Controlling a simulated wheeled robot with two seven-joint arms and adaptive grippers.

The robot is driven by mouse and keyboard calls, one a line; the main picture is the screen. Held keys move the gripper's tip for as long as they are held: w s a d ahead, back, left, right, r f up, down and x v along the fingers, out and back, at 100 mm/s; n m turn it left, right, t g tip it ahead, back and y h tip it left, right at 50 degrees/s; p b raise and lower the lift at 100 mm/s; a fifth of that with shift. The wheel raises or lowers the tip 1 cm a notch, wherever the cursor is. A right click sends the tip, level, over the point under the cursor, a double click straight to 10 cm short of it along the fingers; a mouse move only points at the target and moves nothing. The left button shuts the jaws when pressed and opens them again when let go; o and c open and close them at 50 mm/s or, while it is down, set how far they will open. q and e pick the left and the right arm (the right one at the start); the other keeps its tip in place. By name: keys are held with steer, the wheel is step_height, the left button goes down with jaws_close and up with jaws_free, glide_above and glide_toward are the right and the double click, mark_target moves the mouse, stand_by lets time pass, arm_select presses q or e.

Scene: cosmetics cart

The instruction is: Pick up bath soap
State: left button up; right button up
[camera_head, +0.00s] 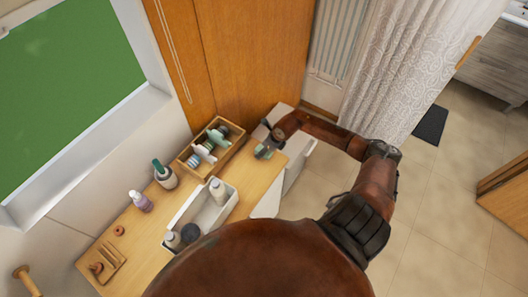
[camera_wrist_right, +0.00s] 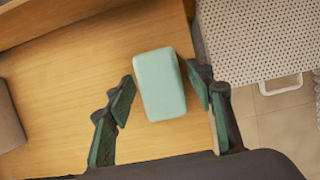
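The bath soap is a pale teal rounded block (camera_wrist_right: 160,85) on the wooden cart top (camera_wrist_right: 62,85) in the right wrist view. My right gripper (camera_wrist_right: 160,78) is open, with one dark green-padded finger on each side of the soap. The right finger is very close to the soap's edge; I cannot tell if it touches. A gap of bare wood shows on the left side. In the head view my right gripper (camera_head: 266,150) is over the cart's far right end, and the soap is hard to tell from the green pads. My left gripper is not in view.
The cart top (camera_head: 135,235) also holds a wooden box (camera_head: 226,152) of small items, a white tray (camera_head: 225,208) with containers, a dark green bottle (camera_head: 165,176) and a purple bottle (camera_head: 141,202). A patterned curtain (camera_head: 410,65) hangs behind my right arm.

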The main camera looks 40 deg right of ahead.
steer(key=c, duration=0.9)
steer(key=shift+c, duration=0.4)
steer(key=shift+r, duration=0.1)
